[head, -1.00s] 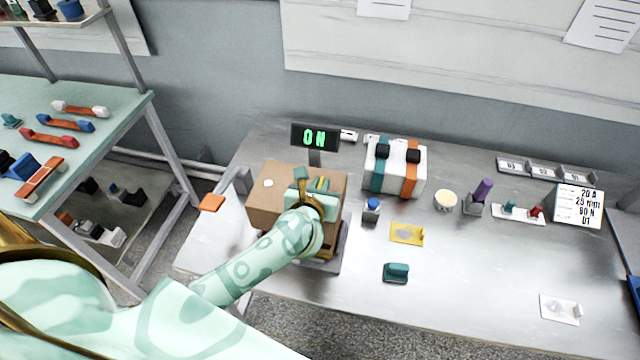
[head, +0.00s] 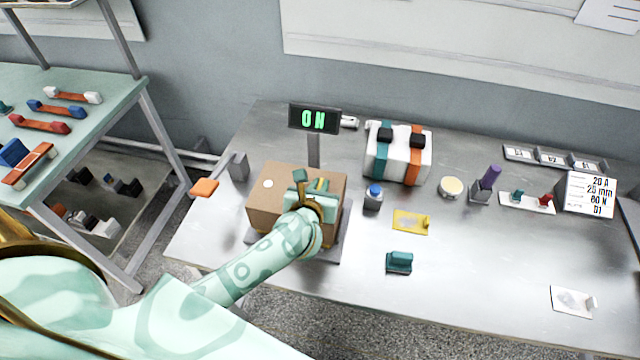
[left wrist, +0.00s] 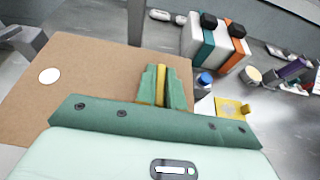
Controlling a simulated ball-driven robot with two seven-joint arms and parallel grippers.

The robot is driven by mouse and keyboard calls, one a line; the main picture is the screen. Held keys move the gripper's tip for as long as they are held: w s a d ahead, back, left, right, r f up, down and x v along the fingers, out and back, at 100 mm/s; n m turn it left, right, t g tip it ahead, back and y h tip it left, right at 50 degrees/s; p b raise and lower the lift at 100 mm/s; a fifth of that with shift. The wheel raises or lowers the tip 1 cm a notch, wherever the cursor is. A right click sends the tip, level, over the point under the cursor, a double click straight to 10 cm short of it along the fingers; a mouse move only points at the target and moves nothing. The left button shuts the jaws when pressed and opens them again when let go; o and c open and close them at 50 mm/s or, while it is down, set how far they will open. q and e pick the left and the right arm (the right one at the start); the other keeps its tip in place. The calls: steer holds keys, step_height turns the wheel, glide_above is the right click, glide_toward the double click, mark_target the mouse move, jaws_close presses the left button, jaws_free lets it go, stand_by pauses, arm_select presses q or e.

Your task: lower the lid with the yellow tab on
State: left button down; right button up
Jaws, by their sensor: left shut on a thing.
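A brown box (head: 275,188) with a white round spot on its top stands at the left of the metal table, on a grey base. My left gripper (head: 318,190) is at its right part. In the left wrist view its green fingers (left wrist: 161,84) are shut on a narrow yellow piece (left wrist: 160,80), at the edge of the brown top. This looks like the yellow tab; its join to a lid is hidden by the hand. A flat yellow plate (head: 408,222) with a small upright tab lies apart on the table. My right gripper is not in view.
An ON display (head: 314,119) stands behind the box, and an orange-ended grey bracket (head: 205,188) to its left. A blue-topped block (head: 373,197), a strapped white block (head: 397,160) and a teal piece (head: 399,262) are to the right. The front right table is mostly clear.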

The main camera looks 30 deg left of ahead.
arm_select(q)
steer(key=c, duration=1.4)
jaws_free()
steer(key=shift+f, duration=0.1)
steer(key=p+v, duration=0.1)
steer(key=v, duration=1.5)
steer(key=shift+s, duration=0.2)
steer(key=shift+d, duration=0.15)
